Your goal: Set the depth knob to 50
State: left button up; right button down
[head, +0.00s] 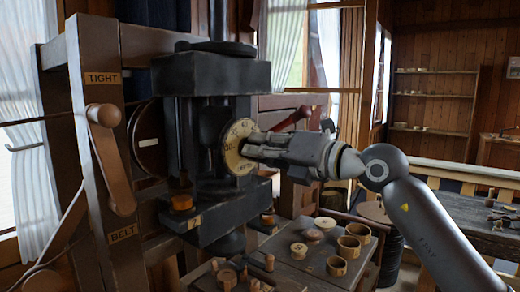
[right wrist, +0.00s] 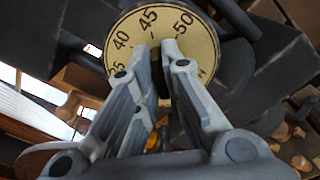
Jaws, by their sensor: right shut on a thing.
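The depth knob's round cream dial (head: 232,162) is on the front of the dark machine block. It also shows in the right wrist view (right wrist: 195,48), where 40, 45 and 50 are readable along its upper edge and 45 is near the top, just above the fingers. My right gripper (head: 250,147) reaches in from the right and is shut at the dial's middle; in the right wrist view its two fingertips (right wrist: 157,46) are close together there. The grip part between them is mostly hidden. I cannot make out which number the index marks. My left gripper is not in view.
A wooden lever (head: 108,160) stands at the left on a post with TIGHT and BELT labels. A red-handled lever (head: 292,118) is behind my right gripper. Below, a bench (head: 300,268) holds several turned wooden pieces. A dark ledge (head: 215,220) is under the dial.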

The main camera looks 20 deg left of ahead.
jog(key=shift+w+m, duration=0.1)
jog(key=shift+m, duration=3.5)
jog(key=shift+f, duration=0.1)
jog(key=c, duration=1.5)
grip_release()
jog(key=shift+c, duration=0.2)
jog(key=v, duration=1.2)
